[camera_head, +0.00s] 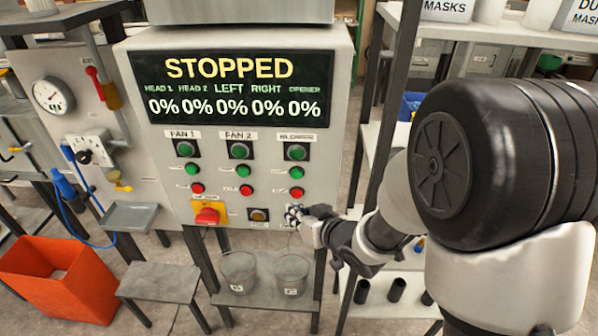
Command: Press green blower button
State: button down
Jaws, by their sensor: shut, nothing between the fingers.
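The control panel (340,60) stands upright in front of me, with a dark screen (237,115) reading STOPPED and 0% in every column. The blower column is the rightmost of three. It has a green-centred switch (296,152) at the top, a green button (297,173) below it and a red button (297,192) under that. My gripper (293,214) is shut and empty at the panel's lower right, just below the red button. The green button is uncovered. I cannot tell whether my fingertips touch the panel.
A red and yellow main switch (208,214) and an amber button (258,215) are on the panel's lower edge. Two clear buckets (238,271) stand on a low shelf beneath. An orange bin (60,280) is at the lower left, and shelving (395,170) is at the right.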

aim_at(297, 174)
jog(key=w+p, duration=0.2)
jog(key=w, duration=0.7)
jog(key=shift+d+p, duration=0.25)
jog(key=shift+p, duration=0.05)
jog(key=shift+w, duration=0.1)
dwell(1.2)
jog(key=shift+w, duration=0.3)
jog(key=shift+w+p, duration=0.4)
jog(key=shift+w, duration=0.1)
dwell(0.8)
jog(key=shift+s, duration=0.9)
jog(key=shift+s+b, duration=0.1)
jog(key=shift+b, duration=0.2)
